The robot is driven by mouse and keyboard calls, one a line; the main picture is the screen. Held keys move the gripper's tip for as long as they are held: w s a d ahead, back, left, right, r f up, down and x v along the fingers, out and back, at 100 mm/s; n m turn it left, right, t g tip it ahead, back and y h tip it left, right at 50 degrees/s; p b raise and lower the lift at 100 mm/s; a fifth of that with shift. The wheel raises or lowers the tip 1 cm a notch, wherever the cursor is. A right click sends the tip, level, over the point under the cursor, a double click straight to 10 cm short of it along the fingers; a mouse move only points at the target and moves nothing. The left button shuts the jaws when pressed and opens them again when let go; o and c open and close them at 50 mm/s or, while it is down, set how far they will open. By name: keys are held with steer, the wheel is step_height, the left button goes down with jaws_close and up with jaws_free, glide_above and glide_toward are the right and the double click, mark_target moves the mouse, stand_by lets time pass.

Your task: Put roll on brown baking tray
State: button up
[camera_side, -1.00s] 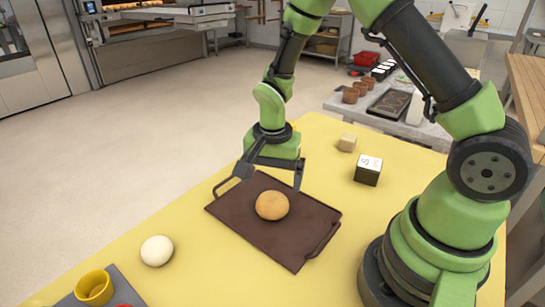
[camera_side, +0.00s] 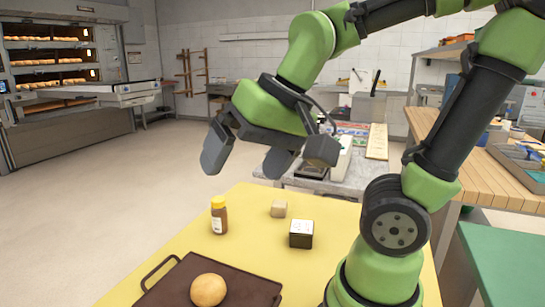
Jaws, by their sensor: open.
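The roll (camera_side: 208,290) is round and golden brown. It rests on the brown baking tray (camera_side: 248,290), near the bottom edge of the side view. The tray lies on the yellow table top, and its near part is cut off by the frame. My gripper (camera_side: 262,158) is open and empty, raised well above the table, up and to the right of the roll. Its dark fingers are spread apart and touch nothing.
A bottle with a yellow cap (camera_side: 219,215), a beige block (camera_side: 278,209) and a black-and-white cube (camera_side: 301,234) stand on the yellow table beyond the tray. A grey counter (camera_side: 345,185) stands behind. A wooden table (camera_side: 475,170) is at the right.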

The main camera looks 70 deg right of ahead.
steer(key=s, duration=0.1)
steer(key=s+n+t, duration=0.1)
steer(key=s+r+n, duration=0.1)
steer(key=s, duration=0.1)
steer(key=shift+a+r+t, duration=0.1)
steer(key=shift+a+t, duration=0.2)
